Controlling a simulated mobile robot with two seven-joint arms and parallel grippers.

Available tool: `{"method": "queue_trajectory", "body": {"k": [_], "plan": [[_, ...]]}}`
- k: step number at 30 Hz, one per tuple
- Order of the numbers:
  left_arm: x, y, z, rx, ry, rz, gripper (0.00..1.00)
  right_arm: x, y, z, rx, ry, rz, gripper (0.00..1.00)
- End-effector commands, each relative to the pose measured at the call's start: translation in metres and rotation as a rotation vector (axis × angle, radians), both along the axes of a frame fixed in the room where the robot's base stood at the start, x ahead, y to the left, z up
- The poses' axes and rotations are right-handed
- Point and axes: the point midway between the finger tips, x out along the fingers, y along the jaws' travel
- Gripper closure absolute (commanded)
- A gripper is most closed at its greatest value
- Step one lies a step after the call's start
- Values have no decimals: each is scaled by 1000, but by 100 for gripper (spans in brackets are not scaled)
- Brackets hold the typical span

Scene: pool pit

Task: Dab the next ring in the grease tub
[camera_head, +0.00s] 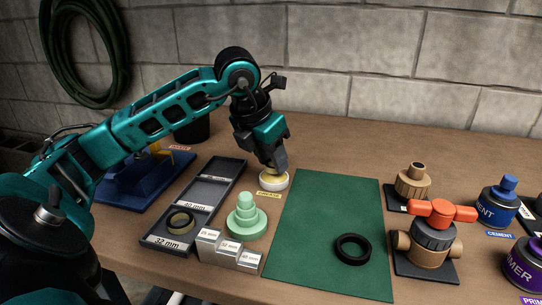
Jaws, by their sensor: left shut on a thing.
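My left gripper (272,166) points down at the small white grease tub (274,184), which holds yellowish grease. It is shut on a ring, mostly hidden between the fingertips and the tub's mouth; I cannot tell how deep it sits. In the black tray (207,191), the front compartment, labelled 32 mm, holds a dark ring and a tan ring (179,220). The compartments behind it look empty. A large black ring (340,257) lies flat on the green mat (318,205). My right gripper is not in view.
A stepped green cone (246,217) and grey labelled blocks (230,249) stand front of the tub. A valve with an orange handle (431,236), a tan fitting (413,181), and blue cement (498,203) and purple primer (525,264) cans stand right. Most of the mat is clear.

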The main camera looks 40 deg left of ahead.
Motion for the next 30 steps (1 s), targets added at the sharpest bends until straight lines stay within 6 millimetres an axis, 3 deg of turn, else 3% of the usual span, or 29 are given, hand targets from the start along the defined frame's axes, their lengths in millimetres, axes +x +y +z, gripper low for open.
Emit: {"method": "queue_trajectory", "body": {"k": [3, 21, 30], "plan": [[0, 0, 15, 1, -2, 1, 85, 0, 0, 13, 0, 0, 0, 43], [0, 0, 62, 1, -2, 1, 85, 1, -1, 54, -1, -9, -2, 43], [0, 0, 62, 1, -2, 1, 85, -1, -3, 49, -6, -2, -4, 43]]}}
